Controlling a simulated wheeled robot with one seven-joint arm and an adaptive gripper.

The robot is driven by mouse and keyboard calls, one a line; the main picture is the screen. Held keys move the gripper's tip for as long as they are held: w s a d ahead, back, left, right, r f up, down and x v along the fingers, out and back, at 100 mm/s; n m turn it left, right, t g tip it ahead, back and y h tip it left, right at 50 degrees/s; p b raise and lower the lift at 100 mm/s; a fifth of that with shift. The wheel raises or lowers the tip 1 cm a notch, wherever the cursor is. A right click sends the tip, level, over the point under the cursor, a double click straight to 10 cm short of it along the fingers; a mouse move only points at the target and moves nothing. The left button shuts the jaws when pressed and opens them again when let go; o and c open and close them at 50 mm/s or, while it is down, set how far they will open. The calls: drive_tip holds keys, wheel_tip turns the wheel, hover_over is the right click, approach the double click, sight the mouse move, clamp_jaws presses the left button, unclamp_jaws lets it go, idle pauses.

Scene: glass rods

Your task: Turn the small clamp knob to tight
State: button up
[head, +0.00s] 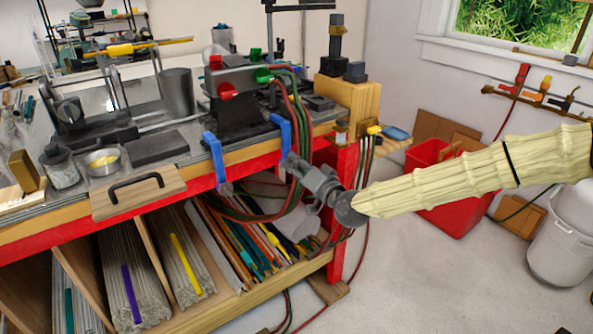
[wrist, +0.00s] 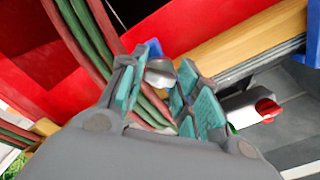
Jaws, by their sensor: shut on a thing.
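Two blue clamps grip the bench's front edge, a left one (head: 215,155) and a right one (head: 284,130). My gripper (head: 291,164) is at the lower end of the right clamp. In the wrist view, a small silvery clamp knob (wrist: 160,73) sits between the teal-padded fingers of my gripper (wrist: 160,80), which are shut on it. Blue of the clamp (wrist: 153,47) shows just behind the knob. In the head view my gripper hides this knob. The knob's turn angle cannot be read. The left clamp's lower knob (head: 225,188) hangs free.
Green and red hoses (head: 296,125) hang close beside my gripper and pass behind it; they also show in the wrist view (wrist: 85,35). The wooden bench edge (wrist: 235,45) lies near the fingers. Glass rods (head: 240,245) lie on the shelf below. Floor at right is partly clear.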

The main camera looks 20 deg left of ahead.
drive_tip(key=shift+m+b, duration=0.45)
drive_tip(key=shift+m, duration=0.65)
drive_tip(key=o, duration=1)
drive_tip(key=shift+c, duration=0.2)
drive_tip(key=v, duration=1.2)
